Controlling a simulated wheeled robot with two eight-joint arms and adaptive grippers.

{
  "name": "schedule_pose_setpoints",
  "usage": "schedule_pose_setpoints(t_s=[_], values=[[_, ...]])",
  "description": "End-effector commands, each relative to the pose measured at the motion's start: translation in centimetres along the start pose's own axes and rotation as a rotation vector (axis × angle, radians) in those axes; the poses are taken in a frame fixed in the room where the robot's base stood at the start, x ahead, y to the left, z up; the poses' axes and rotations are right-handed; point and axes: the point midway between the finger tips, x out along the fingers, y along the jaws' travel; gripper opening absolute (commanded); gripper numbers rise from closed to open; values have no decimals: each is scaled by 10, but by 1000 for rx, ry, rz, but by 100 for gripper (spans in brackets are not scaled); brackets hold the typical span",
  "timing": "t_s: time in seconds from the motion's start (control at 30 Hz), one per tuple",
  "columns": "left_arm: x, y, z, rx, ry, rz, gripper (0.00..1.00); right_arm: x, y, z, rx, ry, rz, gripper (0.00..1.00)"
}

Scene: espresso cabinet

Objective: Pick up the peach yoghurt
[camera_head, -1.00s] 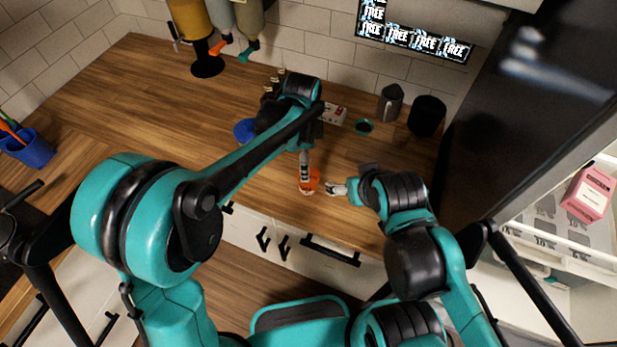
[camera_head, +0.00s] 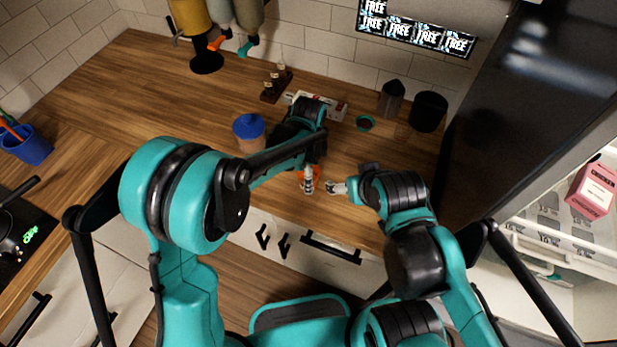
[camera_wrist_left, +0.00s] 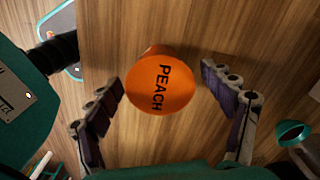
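The peach yoghurt is an orange cup whose lid reads PEACH; it stands on the wooden counter in the left wrist view (camera_wrist_left: 162,84). In the head view only bits of the orange cup (camera_head: 314,173) show behind my left gripper. My left gripper (camera_wrist_left: 163,82) is open, with one finger on each side of the cup and visible gaps to both. It also shows in the head view (camera_head: 308,182), above the cup. My right gripper (camera_head: 334,187) is just right of the cup, low by the counter; its finger opening is too small to tell.
A blue-lidded jar (camera_head: 249,132) stands left of my left forearm.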

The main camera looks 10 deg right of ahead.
Motion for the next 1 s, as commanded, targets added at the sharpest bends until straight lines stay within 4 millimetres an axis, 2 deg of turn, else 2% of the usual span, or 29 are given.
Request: schedule_pose_setpoints(t_s=[0.03, 0.1, 0.2, 0.67, 0.77, 0.93, 1.0], values=[[0, 0, 0, 0, 0, 0, 64, 0, 0, 0, 0, 0, 0, 80], [0, 0, 0, 0, 0, 0, 46, 0, 0, 0, 0, 0, 0, 80], [0, 0, 0, 0, 0, 0, 24, 0, 0, 0, 0, 0, 0, 80], [-6, 0, 0, 0, 0, 0, 24, -1, 0, -1, 0, 0, 0, 80], [-16, 0, 0, 0, 0, 0, 24, -4, 0, -3, 0, 0, 0, 80], [-47, 0, 0, 0, 0, 0, 24, -10, 0, -7, 0, 0, 0, 80], [-53, 3, -18, 5, 0, 0, 24, -12, 0, -8, 0, 0, 0, 80]])
